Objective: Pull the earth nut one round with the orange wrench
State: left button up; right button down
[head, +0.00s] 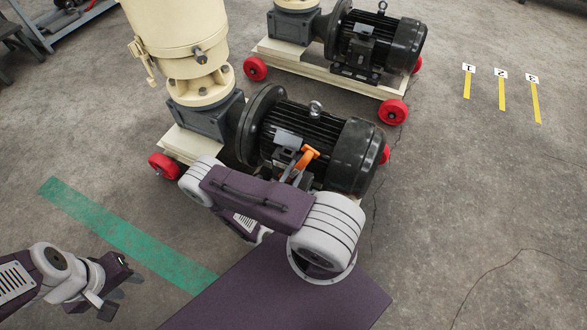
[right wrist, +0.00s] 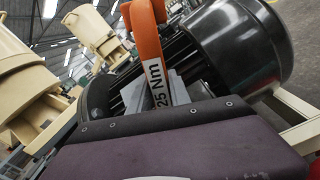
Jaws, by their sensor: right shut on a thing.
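The orange wrench (head: 308,155) stands out at the near side of the black motor (head: 318,140), in the middle of the head view. In the right wrist view the wrench (right wrist: 152,50) rises upright from behind the purple housing, with a white "25 Nm" label. My right gripper (head: 290,174) is shut on the wrench; its fingers are mostly hidden by my own arm. The earth nut is not discernible; the wrench, motor box and arm cover that area. My left gripper (head: 112,286) is open and empty, above the floor at lower left, far from the motor.
The cream pellet mill (head: 183,40) stands left of the motor on a base with red wheels (head: 164,166). A second mill with a motor (head: 375,42) stands behind. A green floor stripe (head: 125,232) runs at left. Yellow numbered marks (head: 502,92) lie on clear floor at right.

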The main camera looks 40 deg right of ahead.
jog(key=shift+s+d, duration=0.1)
jog(key=shift+s, duration=0.05)
jog(key=shift+s+d+f+m, duration=0.1)
jog(key=shift+s+f+m, duration=0.1)
jog(key=shift+s+m, duration=0.2)
jog(key=shift+f, duration=0.1)
jog(key=shift+w+a+r+n+p, duration=0.2)
jog(key=shift+w+n+p, duration=0.1)
jog(key=shift+w+p, duration=0.1)
dwell(0.6)
jog(key=c, duration=2.2)
grip_release()
jog(key=shift+w+a+r+n, duration=0.15)
jog(key=shift+w+r+n, duration=0.05)
jog(key=shift+w+n, duration=0.25)
jog(key=shift+r, duration=0.1)
